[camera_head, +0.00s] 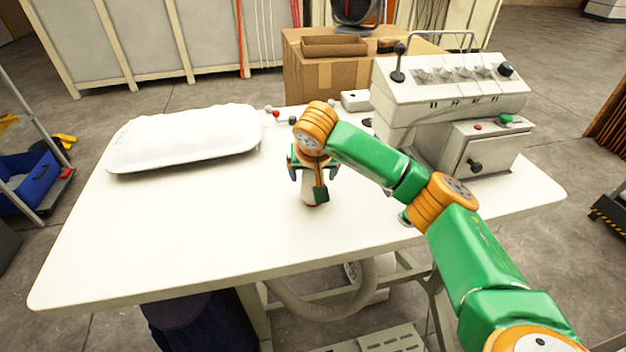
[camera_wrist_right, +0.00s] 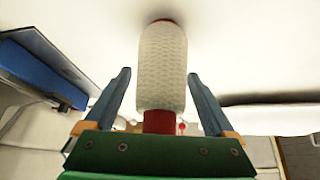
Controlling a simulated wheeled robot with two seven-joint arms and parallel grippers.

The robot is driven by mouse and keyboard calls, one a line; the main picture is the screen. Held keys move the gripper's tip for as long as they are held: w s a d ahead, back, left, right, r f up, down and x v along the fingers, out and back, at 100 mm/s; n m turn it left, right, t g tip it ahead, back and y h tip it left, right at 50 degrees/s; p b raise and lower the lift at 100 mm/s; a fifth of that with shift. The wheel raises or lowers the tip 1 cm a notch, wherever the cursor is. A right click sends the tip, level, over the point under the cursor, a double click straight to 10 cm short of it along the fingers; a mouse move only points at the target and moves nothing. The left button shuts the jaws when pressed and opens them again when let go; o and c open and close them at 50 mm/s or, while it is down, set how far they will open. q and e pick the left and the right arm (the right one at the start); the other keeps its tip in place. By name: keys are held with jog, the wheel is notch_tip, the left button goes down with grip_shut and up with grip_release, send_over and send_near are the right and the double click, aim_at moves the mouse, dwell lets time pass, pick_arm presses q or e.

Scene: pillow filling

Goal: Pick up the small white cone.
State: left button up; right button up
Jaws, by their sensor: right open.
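The small white cone is a spool of white thread with red ends. In the right wrist view the cone (camera_wrist_right: 162,65) sits between the two blue fingers of my right gripper (camera_wrist_right: 159,76), with a gap on each side. In the head view the cone (camera_head: 308,190) stands on the white table (camera_head: 200,225), mostly hidden behind my right gripper (camera_head: 313,173). The right gripper is open around the cone, and the fingers do not appear to touch it. My left gripper is not in view.
A white pillow (camera_head: 185,137) lies at the table's left back. A filling machine (camera_head: 450,100) with knobs and a lever stands at the right back. A cardboard box (camera_head: 325,70) is behind the table. Small red and white items lie near the back edge. The front left of the table is clear.

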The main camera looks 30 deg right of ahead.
jog(key=shift+s+a+r, duration=0.1)
jog(key=shift+s, duration=0.05)
jog(key=c, duration=0.7)
grip_shut()
